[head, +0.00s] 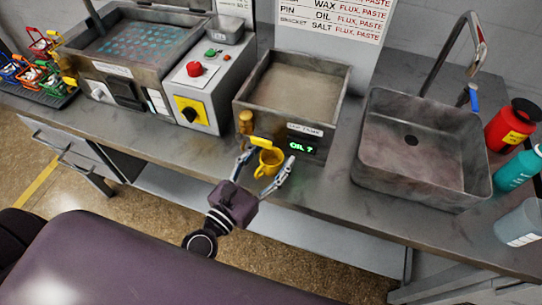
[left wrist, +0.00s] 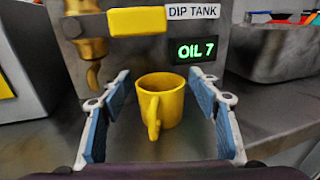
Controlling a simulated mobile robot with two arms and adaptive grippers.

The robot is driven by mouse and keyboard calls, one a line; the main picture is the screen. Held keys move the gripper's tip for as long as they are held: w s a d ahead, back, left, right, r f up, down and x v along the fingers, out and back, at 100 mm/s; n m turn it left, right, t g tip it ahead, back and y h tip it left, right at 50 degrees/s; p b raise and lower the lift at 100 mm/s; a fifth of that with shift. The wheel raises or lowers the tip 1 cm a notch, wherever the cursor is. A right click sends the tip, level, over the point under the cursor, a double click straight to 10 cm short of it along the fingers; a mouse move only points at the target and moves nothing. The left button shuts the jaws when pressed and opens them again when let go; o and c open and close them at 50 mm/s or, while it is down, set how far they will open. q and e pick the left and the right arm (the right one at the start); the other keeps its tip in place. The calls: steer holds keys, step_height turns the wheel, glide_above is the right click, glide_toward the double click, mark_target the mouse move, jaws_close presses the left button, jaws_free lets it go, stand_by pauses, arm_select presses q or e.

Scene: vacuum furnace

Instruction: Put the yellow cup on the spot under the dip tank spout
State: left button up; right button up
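The yellow cup (head: 269,163) stands upright on the bench in front of the dip tank (head: 288,110). In the left wrist view the cup (left wrist: 168,100) has its handle toward me. My left gripper (head: 267,161) is open, its two fingers on either side of the cup with a gap on each side. The brass spout (left wrist: 92,72) with its yellow lever (left wrist: 138,21) is on the tank's front, left of the cup; the bench below it is partly hidden by my left finger. My right gripper is not in view.
A control box (head: 207,85) with a red button and yellow switch stands left of the tank. A metal sink (head: 420,180) is to the right, with red (head: 513,125) and teal (head: 517,170) bottles beyond. The bench's front edge is close to the cup.

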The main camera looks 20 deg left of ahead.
arm_select(q)
steer(key=shift+r, duration=0.3)
steer(key=b+v, duration=0.5)
steer(key=v, duration=0.7)
steer(key=shift+b, duration=0.35)
steer(key=shift+s+f, duration=0.1)
steer(key=shift+s, duration=0.05)
